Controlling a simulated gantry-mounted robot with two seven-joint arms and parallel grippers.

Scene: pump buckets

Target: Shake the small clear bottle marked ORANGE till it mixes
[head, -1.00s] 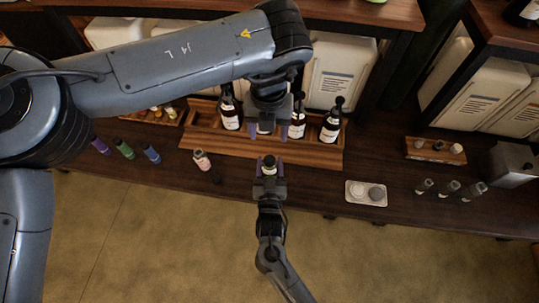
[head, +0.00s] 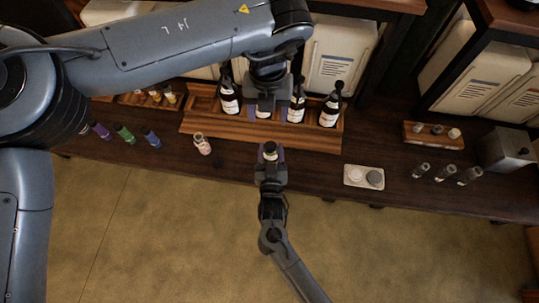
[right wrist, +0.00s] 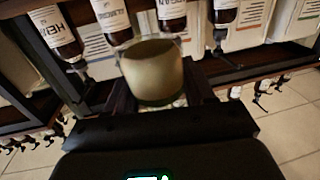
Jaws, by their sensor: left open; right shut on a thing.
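My right gripper (head: 270,160) is shut on a small bottle (head: 270,148) with a dark cap, held upright near the front edge of the counter. In the right wrist view the bottle's rounded cap (right wrist: 152,72) fills the middle between the fingers. No label on it can be read, so I cannot tell whether it is marked ORANGE. My left gripper (head: 266,115) is open and empty. It points down above the held bottle in the picture, in front of the wooden rack, and is apart from the bottle.
Dark pump bottles (head: 330,110) stand in a wooden rack (head: 215,127) behind. Purple, green and blue bottles (head: 125,135) stand farther left. A white tray (head: 350,182) and several small clear bottles (head: 446,173) are at right.

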